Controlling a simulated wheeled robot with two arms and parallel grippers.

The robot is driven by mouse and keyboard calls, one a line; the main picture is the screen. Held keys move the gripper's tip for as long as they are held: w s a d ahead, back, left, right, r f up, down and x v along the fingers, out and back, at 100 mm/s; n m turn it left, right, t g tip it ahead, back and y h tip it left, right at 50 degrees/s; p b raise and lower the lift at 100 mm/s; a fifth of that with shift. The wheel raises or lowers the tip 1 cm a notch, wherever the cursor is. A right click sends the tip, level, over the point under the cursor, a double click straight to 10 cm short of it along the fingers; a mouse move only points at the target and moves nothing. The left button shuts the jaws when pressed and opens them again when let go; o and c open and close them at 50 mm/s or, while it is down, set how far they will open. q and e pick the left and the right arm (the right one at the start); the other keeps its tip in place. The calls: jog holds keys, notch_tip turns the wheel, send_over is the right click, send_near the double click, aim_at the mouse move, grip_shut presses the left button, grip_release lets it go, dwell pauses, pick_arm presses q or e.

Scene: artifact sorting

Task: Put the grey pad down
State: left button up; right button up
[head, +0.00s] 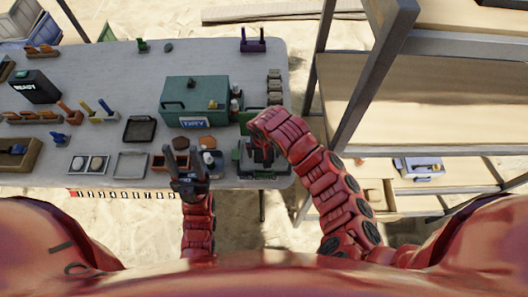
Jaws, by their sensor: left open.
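A flat grey square, which looks like the grey pad (131,165), lies on the table near its front edge, left of my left gripper. A darker square tray (139,129) lies just behind it. My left gripper (183,160) is open, its two fingers apart and pointing away from me over the table's front edge. I see nothing held between them. It is apart from the grey square. My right gripper (262,156) is low by the table's front right corner, mostly hidden by its own curled arm; its jaws cannot be made out.
A green case (194,96) with a label stands behind my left gripper. A pale two-part tray (87,164) is at left. A metal-framed shelf (370,75) stands to the right.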

jog(key=shift+r, duration=0.2)
jog(key=r, duration=0.4)
jog(key=r+b, duration=0.1)
jog(key=shift+s+r, duration=0.25)
jog(key=shift+r, duration=0.15)
notch_tip(320, 180, up, 6)
jog(key=p, duration=0.2)
jog(key=shift+s, duration=0.45)
